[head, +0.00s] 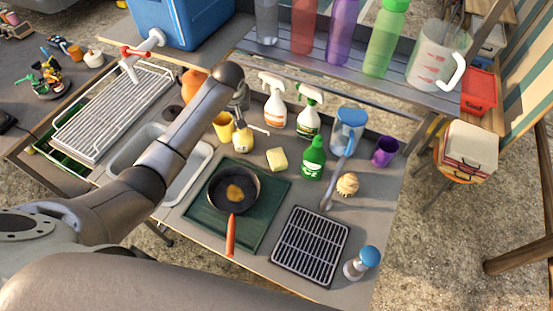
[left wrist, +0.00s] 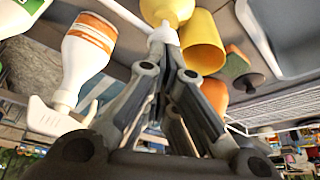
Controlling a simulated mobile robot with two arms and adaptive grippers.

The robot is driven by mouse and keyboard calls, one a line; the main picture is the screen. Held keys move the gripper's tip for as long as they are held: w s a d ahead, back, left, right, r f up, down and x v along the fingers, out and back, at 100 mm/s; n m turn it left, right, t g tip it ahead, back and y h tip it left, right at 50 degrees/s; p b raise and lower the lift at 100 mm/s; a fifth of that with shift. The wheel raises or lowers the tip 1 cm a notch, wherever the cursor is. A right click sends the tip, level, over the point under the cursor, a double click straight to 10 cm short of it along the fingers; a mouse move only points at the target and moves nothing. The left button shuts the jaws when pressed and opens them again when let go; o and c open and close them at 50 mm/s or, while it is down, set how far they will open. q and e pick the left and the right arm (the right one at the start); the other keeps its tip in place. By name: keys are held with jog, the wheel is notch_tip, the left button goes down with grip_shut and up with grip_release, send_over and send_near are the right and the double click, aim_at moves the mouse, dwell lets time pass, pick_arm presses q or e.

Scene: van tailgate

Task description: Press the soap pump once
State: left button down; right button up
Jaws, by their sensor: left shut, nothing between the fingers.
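The soap pump is a small yellow bottle (head: 243,139) with a pale pump head, standing on the counter between a yellow cup (head: 223,126) and a spray bottle. In the left wrist view the yellow bottle (left wrist: 170,9) shows at the top, with its white pump collar by my fingertips. My left gripper (head: 240,112) points down over the pump head, shut with nothing held. Its fingertips (left wrist: 166,38) overlap the pump head in the left wrist view; I cannot tell if they touch it. My right gripper is not in view.
Two spray bottles (head: 273,105) stand right of the pump, with a green bottle (head: 313,160) and a sponge (head: 277,160) nearer. A pan (head: 213,199) lies in front on a green board. The sink (head: 188,185) and dish rack (head: 108,115) are left.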

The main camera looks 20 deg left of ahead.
pick_arm(q)
jog(key=shift+r, duration=2.9)
jog(key=shift+s+f, duration=0.1)
